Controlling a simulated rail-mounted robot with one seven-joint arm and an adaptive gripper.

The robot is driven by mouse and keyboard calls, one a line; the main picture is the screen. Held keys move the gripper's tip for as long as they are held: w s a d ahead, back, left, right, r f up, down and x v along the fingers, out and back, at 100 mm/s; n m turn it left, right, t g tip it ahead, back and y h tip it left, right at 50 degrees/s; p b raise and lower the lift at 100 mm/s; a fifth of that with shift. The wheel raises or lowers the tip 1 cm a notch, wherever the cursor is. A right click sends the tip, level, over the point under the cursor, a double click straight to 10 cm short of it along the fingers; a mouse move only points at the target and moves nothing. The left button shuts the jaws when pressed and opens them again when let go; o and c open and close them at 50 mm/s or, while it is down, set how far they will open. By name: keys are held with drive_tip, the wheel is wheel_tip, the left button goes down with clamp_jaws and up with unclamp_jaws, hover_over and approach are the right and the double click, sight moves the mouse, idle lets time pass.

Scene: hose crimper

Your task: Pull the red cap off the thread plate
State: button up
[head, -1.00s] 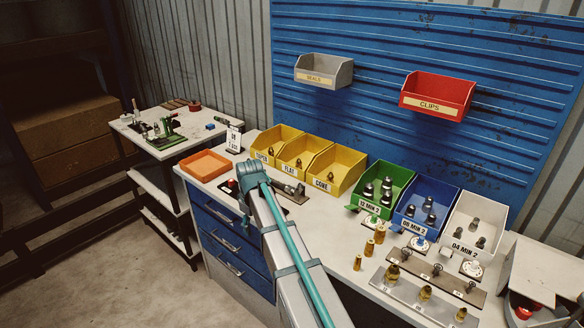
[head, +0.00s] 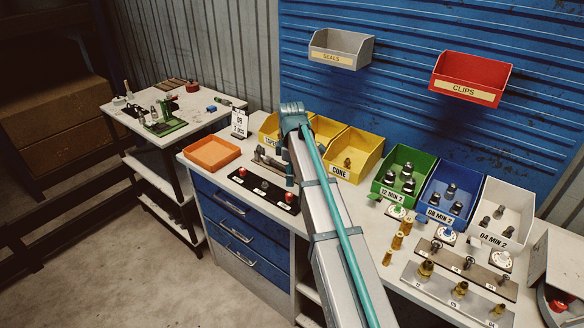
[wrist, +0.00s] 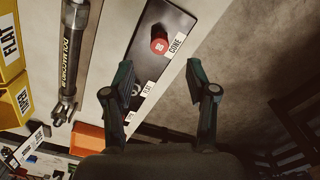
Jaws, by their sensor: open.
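The thread plate (head: 253,183) is a dark strip on the bench's front left edge, with red caps standing along it. The nearest red cap (head: 290,197) is at its right end, beside my arm. In the wrist view, a red cap (wrist: 159,45) stands on the dark plate (wrist: 181,20) beside the CONE label. My gripper (wrist: 158,76) is open and empty. Its two fingers are spread, and the cap shows between and beyond the tips, apart from both. The plate's FLAT part is partly visible between the fingers.
An orange tray (head: 212,153) lies left of the plate. A dark cylinder (wrist: 72,55) lies beside the plate in the wrist view. Yellow bins (head: 352,155) stand behind, with green, blue and white bins to the right. Brass fittings (head: 425,271) stand at the right.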

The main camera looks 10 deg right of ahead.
sight(291, 195)
wheel_tip(291, 195, down, 8)
drive_tip(key=shift+f+p, duration=0.1)
drive_tip(key=shift+p, duration=0.9)
clamp_jaws()
